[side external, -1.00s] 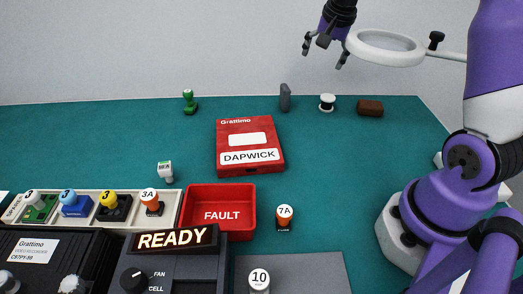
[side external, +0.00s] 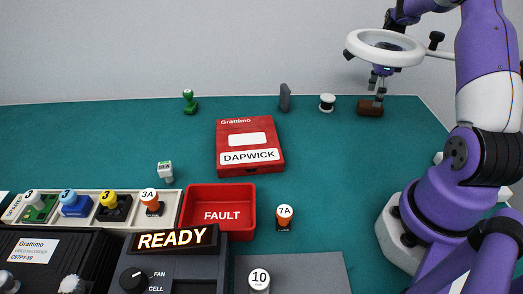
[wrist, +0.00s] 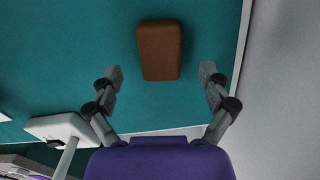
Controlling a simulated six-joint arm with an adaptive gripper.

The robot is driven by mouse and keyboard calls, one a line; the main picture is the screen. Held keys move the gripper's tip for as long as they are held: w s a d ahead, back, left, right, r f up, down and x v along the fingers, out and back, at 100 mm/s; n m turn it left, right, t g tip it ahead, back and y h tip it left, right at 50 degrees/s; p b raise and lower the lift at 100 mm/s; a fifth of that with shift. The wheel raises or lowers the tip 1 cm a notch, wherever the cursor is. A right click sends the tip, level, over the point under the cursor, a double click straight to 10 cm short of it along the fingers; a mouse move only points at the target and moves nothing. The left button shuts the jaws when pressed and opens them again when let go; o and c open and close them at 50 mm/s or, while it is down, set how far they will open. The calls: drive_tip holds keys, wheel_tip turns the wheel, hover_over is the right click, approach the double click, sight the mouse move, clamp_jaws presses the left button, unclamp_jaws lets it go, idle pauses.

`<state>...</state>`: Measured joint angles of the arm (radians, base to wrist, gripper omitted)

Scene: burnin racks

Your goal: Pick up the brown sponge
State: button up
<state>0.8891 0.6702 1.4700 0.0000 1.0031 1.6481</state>
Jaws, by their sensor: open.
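The brown sponge (side external: 369,109) lies flat at the back right of the teal table. In the wrist view the sponge (wrist: 159,50) is a brown block seen from above, ahead of and between the two fingers. My gripper (side external: 378,95) points down just above the sponge in the side view, with its fingers partly in front of it. In the wrist view my gripper (wrist: 160,77) is open and empty, its fingers wider apart than the sponge. I cannot tell whether a finger touches the sponge.
A white ring on an arm (side external: 384,47) stands in front of my wrist. A black and white spool (side external: 327,103) sits left of the sponge, with a grey block (side external: 285,98) beyond it. The red DAPWICK box (side external: 249,148) lies mid-table. The table's back edge is close behind the sponge.

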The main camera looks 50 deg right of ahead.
wheel_tip(320, 180, down, 2)
drive_tip(key=shift+f, duration=0.25)
drive_tip(key=c, duration=1)
drive_tip(key=shift+c, duration=0.2)
